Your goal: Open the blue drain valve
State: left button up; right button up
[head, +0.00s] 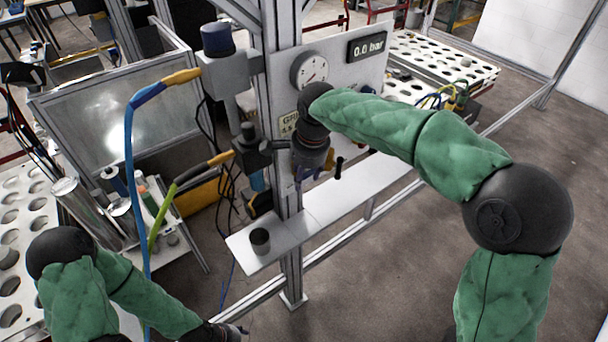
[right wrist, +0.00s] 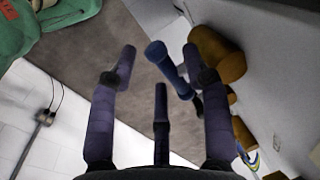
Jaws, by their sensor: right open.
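The blue drain valve's handle (right wrist: 165,66) shows in the right wrist view as a blue bar with a rounded end, beside a brass-coloured fitting (right wrist: 215,53) on the panel. My right gripper (right wrist: 160,78) is open, with its dark purple fingers spread around the handle. The handle appears between the fingers, closer to the right one; I cannot tell whether they touch. In the head view my right gripper (head: 312,162) points down in front of the panel and hides most of the valve. My left gripper (head: 228,332) shows only partly at the bottom edge; its fingers are unclear.
A gauge (head: 310,70) and a display (head: 367,47) reading 0.0 bar sit on the panel (head: 345,75). A metal post (head: 291,245) and white shelf (head: 325,208) stand below, with a small dark cylinder (head: 260,240) on the shelf. A blue hose (head: 131,210) hangs near my left arm.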

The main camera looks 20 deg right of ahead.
grip_shut()
jog(key=shift+a+h, duration=0.1)
jog(key=shift+h, duration=0.3)
jog(key=f+t+h+b, duration=0.1)
jog(key=h+b, duration=0.2)
jog(key=b, duration=0.2)
jog(key=f+n+t+h+b, duration=0.1)
jog(key=t+h+b, duration=0.1)
jog(key=h+b, duration=0.2)
jog(key=f+t+h+b, duration=0.1)
jog(key=t+h+b, duration=0.1)
jog(key=b, duration=0.4)
jog(key=shift+s+a+f+h, duration=0.2)
jog(key=shift+a+h, duration=0.2)
jog(key=shift+h, duration=0.5)
jog(key=shift+w+d+f+n+t+h+b, duration=0.15)
jog(key=shift+t+h+b, duration=0.25)
jog(key=shift+h, duration=0.35)
jog(key=shift+s+d+n+t+h+b, duration=0.1)
jog(key=shift+n+t+h+b, duration=0.1)
jog(key=shift+t+h+b, duration=0.35)
jog(key=shift+w+d+f+n+t+h+b, duration=0.15)
jog(key=shift+h+b, duration=0.1)
jog(key=shift+h, duration=0.65)
jog(key=shift+r, duration=0.1)
